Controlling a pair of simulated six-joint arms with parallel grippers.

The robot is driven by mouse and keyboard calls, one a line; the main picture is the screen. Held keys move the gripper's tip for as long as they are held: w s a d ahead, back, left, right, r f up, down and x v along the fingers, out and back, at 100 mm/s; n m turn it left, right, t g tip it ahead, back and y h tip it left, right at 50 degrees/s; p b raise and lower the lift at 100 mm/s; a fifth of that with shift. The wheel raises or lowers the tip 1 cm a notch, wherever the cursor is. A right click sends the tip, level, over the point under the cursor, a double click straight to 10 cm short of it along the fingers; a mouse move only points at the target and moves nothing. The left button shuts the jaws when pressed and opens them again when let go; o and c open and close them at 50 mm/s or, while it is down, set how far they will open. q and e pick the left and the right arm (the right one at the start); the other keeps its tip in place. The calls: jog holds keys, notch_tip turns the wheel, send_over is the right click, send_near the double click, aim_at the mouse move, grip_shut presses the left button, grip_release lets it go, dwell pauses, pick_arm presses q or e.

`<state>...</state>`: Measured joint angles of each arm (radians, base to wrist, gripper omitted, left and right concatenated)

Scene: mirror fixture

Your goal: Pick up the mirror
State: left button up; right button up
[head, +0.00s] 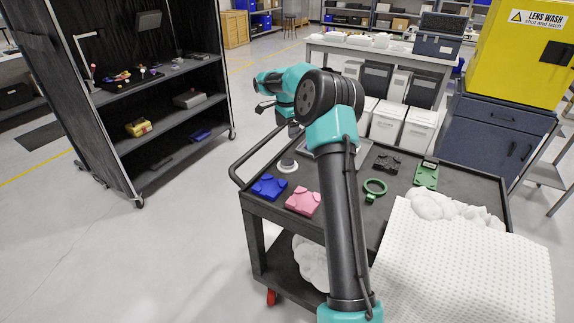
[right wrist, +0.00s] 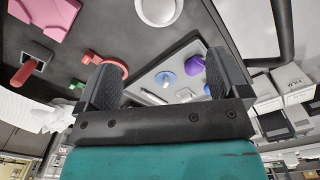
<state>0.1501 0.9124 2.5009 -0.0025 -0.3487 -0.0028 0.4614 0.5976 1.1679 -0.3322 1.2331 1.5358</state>
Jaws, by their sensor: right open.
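I cannot tell for certain which item is the mirror. A small round pale piece (head: 287,165) lies on the dark cart top, behind the blue block. In the right wrist view, a pale disc (right wrist: 158,10) shows at the top edge, and a grey tray (right wrist: 150,101) holds a blue round piece (right wrist: 166,79) and a purple one (right wrist: 194,66). My right gripper (head: 264,106) is above the far left side of the cart. Its open jaws (right wrist: 163,68) have nothing between them that I can see as held. My left gripper is not in view.
The cart (head: 340,222) also carries a blue block (head: 269,187), a pink block (head: 303,201), a green ring (head: 374,190) and a green fixture (head: 426,176). A white dimpled sheet (head: 460,265) covers its near right. A dark shelf rack (head: 150,100) stands left, with open floor between.

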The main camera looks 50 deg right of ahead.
send_over(288, 162)
notch_tip(288, 162, down, 11)
jog(key=shift+w+a+r, duration=0.15)
jog(key=shift+r, duration=0.05)
jog(key=shift+f, duration=0.15)
jog(key=shift+f, duration=2.45)
jog(key=shift+c, duration=0.4)
jog(key=c, duration=1)
jog(key=shift+o, duration=0.2)
jog(key=shift+r, duration=0.1)
